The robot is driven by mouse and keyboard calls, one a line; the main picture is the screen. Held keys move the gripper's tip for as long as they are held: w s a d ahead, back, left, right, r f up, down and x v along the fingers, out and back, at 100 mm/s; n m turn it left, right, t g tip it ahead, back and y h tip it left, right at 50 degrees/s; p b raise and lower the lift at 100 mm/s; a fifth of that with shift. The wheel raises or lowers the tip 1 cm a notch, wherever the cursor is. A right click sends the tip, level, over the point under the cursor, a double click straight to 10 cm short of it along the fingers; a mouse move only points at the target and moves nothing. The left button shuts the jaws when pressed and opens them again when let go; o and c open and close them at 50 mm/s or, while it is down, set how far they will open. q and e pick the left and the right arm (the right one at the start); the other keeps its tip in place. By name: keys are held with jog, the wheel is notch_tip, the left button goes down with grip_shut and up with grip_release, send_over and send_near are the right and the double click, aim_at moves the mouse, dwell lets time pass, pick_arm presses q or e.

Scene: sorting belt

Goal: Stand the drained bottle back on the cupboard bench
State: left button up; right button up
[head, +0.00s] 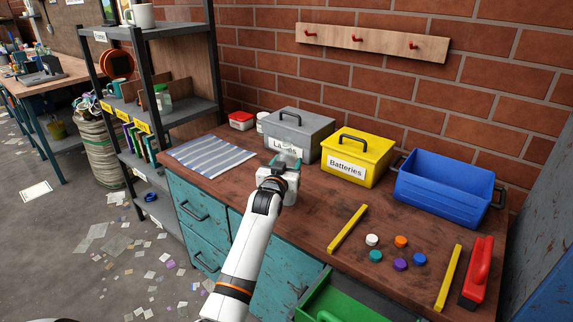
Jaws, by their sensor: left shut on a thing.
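My left arm reaches up over the front edge of the wooden cupboard bench (310,215). My left gripper (286,170) is shut on a clear, greenish bottle (287,159), in front of the grey box labelled "Lamps". The gripper hides most of the bottle, so I cannot tell whether its base touches the bench top. My right gripper is out of view.
The grey box (300,128), yellow "Batteries" box (356,158) and blue bin (443,188) line the back. A striped cloth (211,154) lies left. Yellow bars (348,229), several coloured caps (401,264) and a red-handled tool (477,272) lie right. A green drawer (345,298) is open below.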

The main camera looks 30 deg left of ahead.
pick_arm(q)
jog(key=o, duration=1.4)
jog(key=shift+r, duration=0.1)
jog(key=v, duration=1.2)
